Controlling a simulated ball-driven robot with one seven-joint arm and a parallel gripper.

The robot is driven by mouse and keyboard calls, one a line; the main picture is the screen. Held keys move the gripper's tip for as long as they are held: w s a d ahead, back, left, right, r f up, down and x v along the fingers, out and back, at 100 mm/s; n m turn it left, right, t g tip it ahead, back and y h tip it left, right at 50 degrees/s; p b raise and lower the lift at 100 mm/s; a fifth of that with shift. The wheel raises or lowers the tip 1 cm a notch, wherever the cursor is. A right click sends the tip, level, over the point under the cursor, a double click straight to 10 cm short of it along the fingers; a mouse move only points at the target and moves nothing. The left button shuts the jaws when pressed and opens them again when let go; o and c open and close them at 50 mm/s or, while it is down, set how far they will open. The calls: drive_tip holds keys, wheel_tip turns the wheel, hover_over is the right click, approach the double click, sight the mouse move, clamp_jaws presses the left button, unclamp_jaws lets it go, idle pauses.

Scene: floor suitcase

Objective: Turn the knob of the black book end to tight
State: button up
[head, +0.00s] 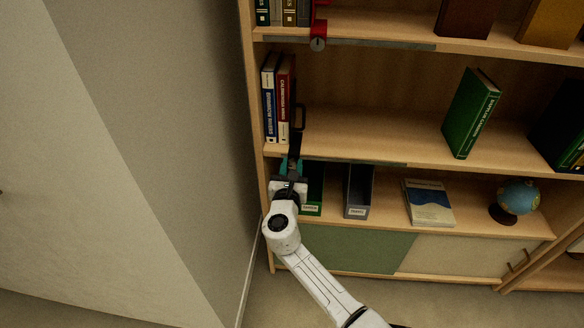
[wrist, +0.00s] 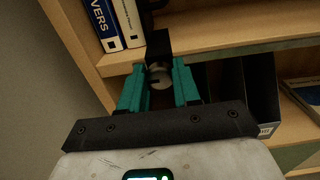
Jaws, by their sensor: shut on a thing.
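The black book end (head: 299,121) stands on the middle shelf, just right of the upright books at its left end. In the wrist view its black part (wrist: 158,44) hangs at the shelf's front edge, with a round grey metal knob (wrist: 158,76) below. My gripper (head: 291,165) reaches up to the shelf's front edge. Its teal fingers (wrist: 158,72) are shut on the knob, one on each side. A dark slot shows on the knob's face. In the head view my gripper hides the knob.
Blue and red books (head: 285,105) stand left of the book end. A red book end (head: 318,28) is on the shelf above. A green book (head: 471,113) leans on the middle shelf. Dark file holders (head: 358,190) stand below, close to my gripper. A wall (head: 195,120) rises at left.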

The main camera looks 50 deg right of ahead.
drive_tip(key=c, duration=0.4)
drive_tip(key=shift+c, duration=0.2)
drive_tip(key=shift+f+m+b, duration=0.1)
drive_tip(key=shift+m+b, duration=0.2)
drive_tip(key=shift+b, duration=0.05)
drive_tip(key=m+b, duration=0.2)
drive_tip(key=shift+f+m, duration=0.15)
drive_tip(key=shift+m, duration=0.15)
drive_tip(key=m+b, duration=0.4)
drive_tip(key=shift+m, duration=0.3)
drive_tip(key=m+b, duration=0.4)
drive_tip(key=shift+s+f+m, duration=0.1)
drive_tip(key=shift+m, duration=0.2)
drive_tip(key=m+b, duration=0.5)
drive_tip(key=shift+m, duration=0.4)
